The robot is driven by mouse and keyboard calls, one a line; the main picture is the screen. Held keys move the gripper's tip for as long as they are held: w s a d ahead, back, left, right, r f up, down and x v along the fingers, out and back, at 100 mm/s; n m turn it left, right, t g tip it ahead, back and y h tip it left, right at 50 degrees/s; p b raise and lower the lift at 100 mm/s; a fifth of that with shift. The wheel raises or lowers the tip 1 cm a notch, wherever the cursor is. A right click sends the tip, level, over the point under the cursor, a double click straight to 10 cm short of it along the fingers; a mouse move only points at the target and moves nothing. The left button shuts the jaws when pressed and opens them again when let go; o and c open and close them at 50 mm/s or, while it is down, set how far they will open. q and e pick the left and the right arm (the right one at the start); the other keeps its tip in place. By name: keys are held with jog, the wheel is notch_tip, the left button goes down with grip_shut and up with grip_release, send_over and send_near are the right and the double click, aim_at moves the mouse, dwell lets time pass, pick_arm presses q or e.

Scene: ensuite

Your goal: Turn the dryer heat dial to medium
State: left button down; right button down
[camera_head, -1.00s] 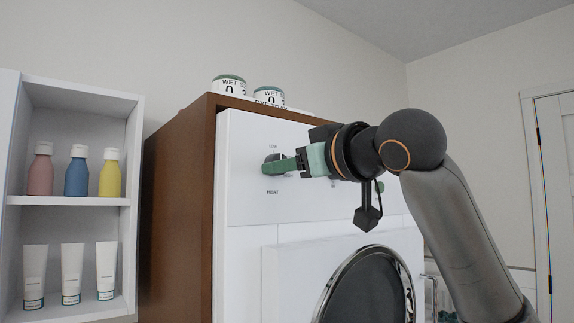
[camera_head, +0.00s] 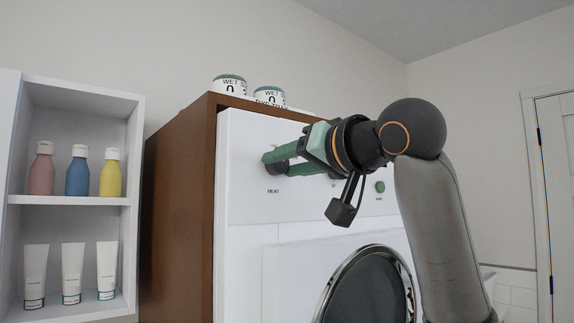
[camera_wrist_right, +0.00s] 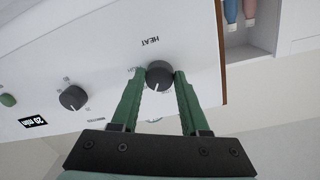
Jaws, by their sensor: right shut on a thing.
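The white dryer (camera_head: 245,215) stands in a brown wooden surround, with its control panel facing me. The heat dial (camera_wrist_right: 159,76) is a round dark knob with a light pointer line, next to the HEAT label; the small setting marks around it are partly hidden. My right gripper (camera_head: 272,163) reaches the panel from the right. In the right wrist view its green fingers (camera_wrist_right: 154,88) are shut on the heat dial, one on each side. In the head view the fingers mostly hide the dial. My left gripper is not in view.
A second dark dial (camera_wrist_right: 73,98), a small display (camera_wrist_right: 33,122) and a green button (camera_head: 380,187) are on the same panel. Two jars (camera_head: 229,85) stand on top. A white shelf (camera_head: 75,201) with bottles and tubes is at left. The round dryer door (camera_head: 368,290) is below.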

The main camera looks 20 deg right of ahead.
jog(key=m, duration=0.4)
jog(key=shift+r+m, duration=0.1)
jog(key=shift+m, duration=0.2)
dwell(0.3)
jog(key=shift+c, duration=2)
grip_release()
jog(key=b+v, duration=0.3)
jog(key=v, duration=0.9)
jog(key=shift+s+d+b, duration=0.2)
jog(key=shift+s+b, duration=0.05)
jog(key=shift+b, duration=0.1)
jog(key=shift+r, duration=0.15)
